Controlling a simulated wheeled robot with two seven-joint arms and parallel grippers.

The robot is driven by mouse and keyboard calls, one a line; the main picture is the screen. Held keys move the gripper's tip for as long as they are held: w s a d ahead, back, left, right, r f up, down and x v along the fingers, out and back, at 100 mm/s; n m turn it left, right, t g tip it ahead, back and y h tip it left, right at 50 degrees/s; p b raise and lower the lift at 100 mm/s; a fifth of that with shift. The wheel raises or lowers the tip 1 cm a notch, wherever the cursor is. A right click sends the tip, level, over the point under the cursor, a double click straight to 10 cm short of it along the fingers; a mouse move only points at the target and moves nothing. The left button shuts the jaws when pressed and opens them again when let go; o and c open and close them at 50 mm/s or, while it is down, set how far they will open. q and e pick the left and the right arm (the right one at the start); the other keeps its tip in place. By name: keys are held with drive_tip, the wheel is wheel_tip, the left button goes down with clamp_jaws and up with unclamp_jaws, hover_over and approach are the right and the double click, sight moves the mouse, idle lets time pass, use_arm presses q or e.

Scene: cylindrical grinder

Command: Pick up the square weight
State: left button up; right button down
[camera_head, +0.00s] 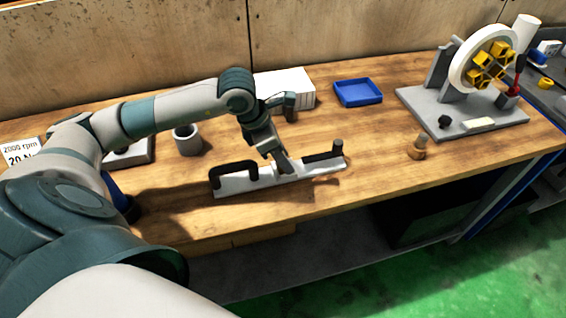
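I cannot clearly pick out a square weight. A white bar (238,185) with a black handle at its left end and a dark lever at its right lies on the wooden bench. My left gripper (284,163) reaches down over the middle of this bar, and its fingers partly hide it. Whether they touch the bar, and whether they are open or shut, is too small to tell. A small brass-coloured piece (418,152) with an upright pin stands to the right of the bar. My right gripper is out of view.
A grey cup (187,139), a white box (298,88) and a blue tray (358,93) stand further back. A grey-based machine (462,117) with a wheel fills the right. My arm partly covers a grey block (133,153) at left. The bench front right of the bar is clear.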

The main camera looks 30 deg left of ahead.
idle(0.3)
use_arm(q)
clamp_jaws()
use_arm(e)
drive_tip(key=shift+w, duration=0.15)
use_arm(q)
drive_tip(key=shift+r, duration=0.2)
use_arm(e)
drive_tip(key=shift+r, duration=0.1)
